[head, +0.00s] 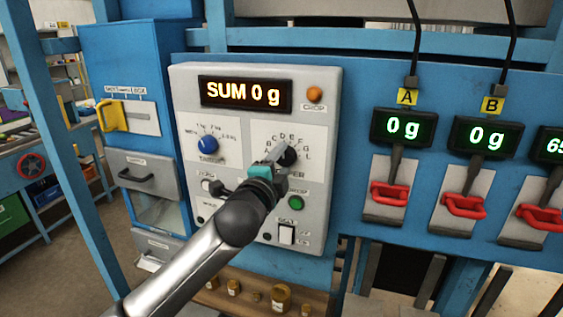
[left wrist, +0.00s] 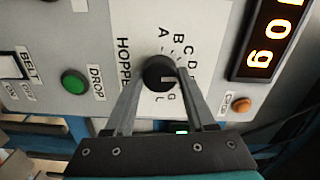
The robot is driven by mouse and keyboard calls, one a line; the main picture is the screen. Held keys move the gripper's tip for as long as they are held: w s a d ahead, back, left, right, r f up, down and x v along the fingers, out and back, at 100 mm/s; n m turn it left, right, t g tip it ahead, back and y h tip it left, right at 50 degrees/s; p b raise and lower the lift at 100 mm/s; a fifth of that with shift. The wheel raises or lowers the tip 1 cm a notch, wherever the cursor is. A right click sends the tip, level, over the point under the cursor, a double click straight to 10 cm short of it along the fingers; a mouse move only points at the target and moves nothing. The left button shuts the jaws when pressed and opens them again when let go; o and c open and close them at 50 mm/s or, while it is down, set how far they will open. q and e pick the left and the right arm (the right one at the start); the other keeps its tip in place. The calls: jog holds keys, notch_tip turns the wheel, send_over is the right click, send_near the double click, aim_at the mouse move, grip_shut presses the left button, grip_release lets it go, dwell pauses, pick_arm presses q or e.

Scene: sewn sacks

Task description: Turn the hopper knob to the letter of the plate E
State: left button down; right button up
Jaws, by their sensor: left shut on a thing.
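The hopper knob (head: 288,156) is a black round knob on the grey control panel, ringed by letters. In the left wrist view the knob (left wrist: 158,72) has a short white mark pointing right, toward the letters after D; the exact letter is hard to tell. My left gripper (head: 276,154) is at the knob. In the left wrist view its two fingers (left wrist: 159,82) stand on either side of the knob, shut on it. Fingers and arm hide part of the panel in the head view. Yellow plates A (head: 407,97) and B (head: 492,105) show; no plate E is seen.
The panel carries an orange "SUM 0 g" display (head: 245,94), a blue knob (head: 207,146), a green button (head: 296,203) and a white rocker switch (head: 286,234). Red-handled levers (head: 389,195) stand to the right. A yellow slide handle (head: 112,115) is at left.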

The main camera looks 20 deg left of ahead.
pick_arm(q)
jog(key=shift+m, duration=1.6)
jog(key=shift+c, duration=1.2)
grip_release()
jog(key=s+b, duration=0.1)
jog(key=s, duration=1.4)
jog(key=shift+s+a+b, duration=0.15)
jog(key=shift+a+b, duration=0.1)
jog(key=shift+b, duration=0.05)
